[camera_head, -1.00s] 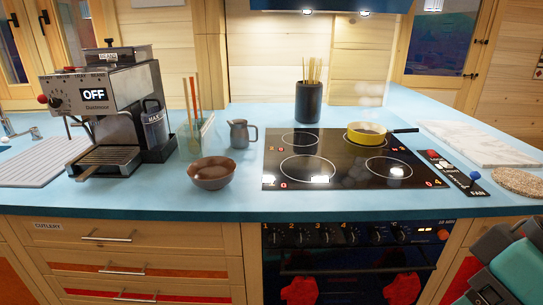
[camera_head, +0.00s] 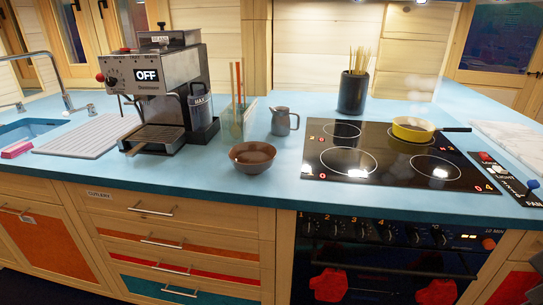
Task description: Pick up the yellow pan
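The yellow pan (camera_head: 412,134) sits on the back right ring of the black cooktop (camera_head: 322,156). It is a small round pan with a black handle pointing right. Faint steam shows above it. My gripper is not in view. Only a small dark part at the lower right edge may be my arm.
A dark utensil pot (camera_head: 352,94) stands behind the cooktop. A metal jug (camera_head: 284,121), a brown bowl (camera_head: 252,157), a glass with sticks (camera_head: 235,120) and a coffee machine (camera_head: 165,88) stand to the left. A control panel with levers (camera_head: 506,175) lies right of the cooktop.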

